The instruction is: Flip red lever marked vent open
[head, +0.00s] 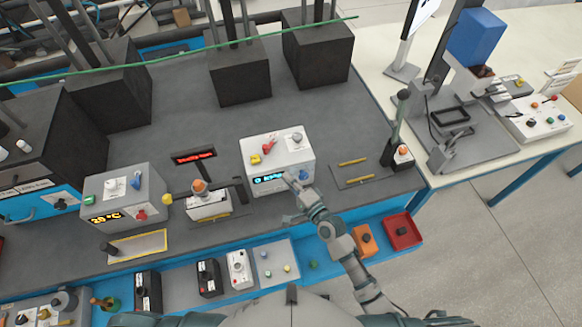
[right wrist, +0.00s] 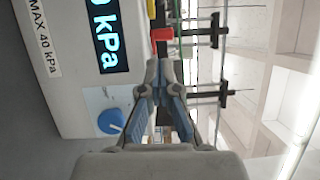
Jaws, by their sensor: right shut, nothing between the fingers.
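A white box (head: 262,177) with a lit blue display stands near the middle of the bench in the head view. A red part (head: 268,147), probably the lever, sits on its top beside a yellow part (head: 256,159); I cannot read a vent mark. In the right wrist view the red part (right wrist: 162,34) shows just beyond my fingertips, apart from them as far as I can tell. My right gripper (head: 292,184) is shut and empty at the box's front; its closed tips also show in the right wrist view (right wrist: 158,66). My left gripper is out of view.
A blue knob (right wrist: 111,121) is on the box's front, close beside my right fingers. A grey box with a temperature display (head: 124,198) and a small device with an orange knob (head: 208,206) stand to the left. A tray with yellow rods (head: 372,174) lies to the right.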

